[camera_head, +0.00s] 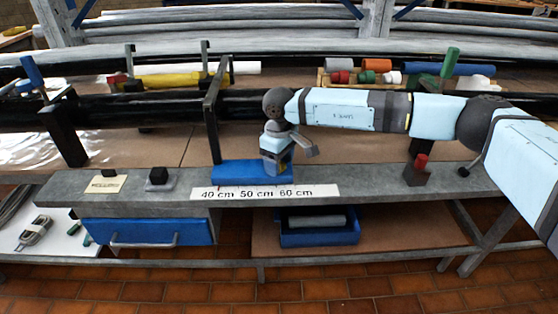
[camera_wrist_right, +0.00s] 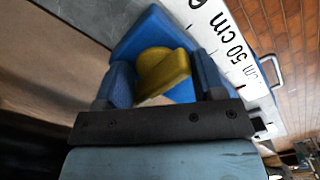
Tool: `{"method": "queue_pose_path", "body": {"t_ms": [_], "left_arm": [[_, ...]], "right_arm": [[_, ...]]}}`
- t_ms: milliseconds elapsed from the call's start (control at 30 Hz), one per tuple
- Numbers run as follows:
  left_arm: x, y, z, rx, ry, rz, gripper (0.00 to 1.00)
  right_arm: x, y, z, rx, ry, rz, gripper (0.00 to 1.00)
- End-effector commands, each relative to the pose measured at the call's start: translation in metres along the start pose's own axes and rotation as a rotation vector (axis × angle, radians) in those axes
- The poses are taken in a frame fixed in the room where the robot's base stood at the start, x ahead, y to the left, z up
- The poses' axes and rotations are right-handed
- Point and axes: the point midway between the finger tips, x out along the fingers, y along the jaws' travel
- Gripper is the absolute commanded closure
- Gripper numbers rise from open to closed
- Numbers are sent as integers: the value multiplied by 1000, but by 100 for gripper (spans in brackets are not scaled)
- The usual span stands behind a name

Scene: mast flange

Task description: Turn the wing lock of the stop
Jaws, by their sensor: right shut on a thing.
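The stop is a blue block (camera_head: 232,173) on the grey rail by the ruler strip; it also shows in the right wrist view (camera_wrist_right: 150,30). Its yellow wing lock (camera_wrist_right: 165,72) sits between the two fingers of my right gripper (camera_head: 276,166). The right gripper (camera_wrist_right: 160,76) is shut on the wing lock, above the stop. In the head view the gripper hides most of the lock. My left gripper is in neither view.
A white ruler (camera_head: 264,192) marked 40 to 60 cm runs along the rail's front. A dark upright post (camera_head: 212,120) stands behind the stop. A red-topped block (camera_head: 418,170) is to the right. Blue bins (camera_head: 320,233) are below.

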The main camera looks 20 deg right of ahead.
Motion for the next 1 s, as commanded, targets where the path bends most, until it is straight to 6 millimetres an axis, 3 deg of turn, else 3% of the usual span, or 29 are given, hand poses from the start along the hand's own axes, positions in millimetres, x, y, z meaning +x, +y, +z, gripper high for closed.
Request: {"method": "queue_pose_path", "body": {"t_ms": [100,133,200,433,667,733,767,1000], "left_arm": [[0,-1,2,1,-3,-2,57],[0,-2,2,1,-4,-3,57],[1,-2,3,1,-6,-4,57],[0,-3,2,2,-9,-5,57],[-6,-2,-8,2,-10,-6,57],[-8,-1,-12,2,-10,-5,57],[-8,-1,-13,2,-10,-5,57],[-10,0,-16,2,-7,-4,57]], "right_arm": [[-4,3,-4,-1,15,6,63],[-5,3,-4,-1,15,6,44],[-5,3,-4,0,17,7,53],[-12,4,-6,3,22,8,53],[-40,4,-6,4,25,9,47],[-49,4,-6,5,25,9,48],[-52,4,-6,5,25,9,58],[-57,2,-3,4,14,5,58]]}}
